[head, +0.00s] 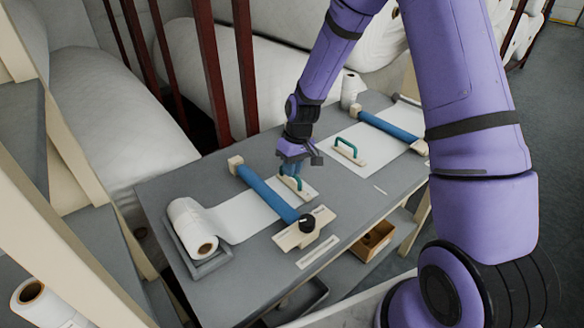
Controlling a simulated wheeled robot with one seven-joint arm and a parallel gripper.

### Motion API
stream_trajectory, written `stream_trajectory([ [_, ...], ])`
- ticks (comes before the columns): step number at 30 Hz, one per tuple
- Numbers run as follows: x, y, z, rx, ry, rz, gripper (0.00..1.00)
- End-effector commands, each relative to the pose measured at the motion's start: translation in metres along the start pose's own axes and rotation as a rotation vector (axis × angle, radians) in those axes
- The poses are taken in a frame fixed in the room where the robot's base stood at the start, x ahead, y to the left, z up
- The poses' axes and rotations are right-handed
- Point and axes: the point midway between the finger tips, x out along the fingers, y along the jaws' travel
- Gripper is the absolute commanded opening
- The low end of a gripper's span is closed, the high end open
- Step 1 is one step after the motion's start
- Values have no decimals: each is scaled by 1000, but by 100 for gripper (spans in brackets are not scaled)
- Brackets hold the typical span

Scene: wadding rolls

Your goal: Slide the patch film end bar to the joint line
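A white film (243,215) runs from a white roll (193,228) at the left, under a blue roller (268,194), to an end bar with a green handle (297,183). I take this to be the patch film end bar. My gripper (290,169) points down at the handle and partly covers it. I cannot tell whether its fingers are around the handle or just above it. A second green-handled bar (349,151) lies on a wider white sheet (368,146) to the right. I cannot make out a joint line with certainty.
The grey table (170,190) carries a black knob (307,223) on a pale block at the near roller end. A second blue roller (388,126) crosses the wider sheet. Dark red posts (246,70) and large white rolls stand behind. A wooden box (372,240) sits below.

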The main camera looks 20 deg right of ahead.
Motion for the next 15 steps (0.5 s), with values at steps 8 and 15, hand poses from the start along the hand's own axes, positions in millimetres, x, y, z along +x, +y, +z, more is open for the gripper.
stream_trajectory([
  [8,-2,7,0,1,1,0,0],
  [15,-11,52,0,5,3,1,0],
])
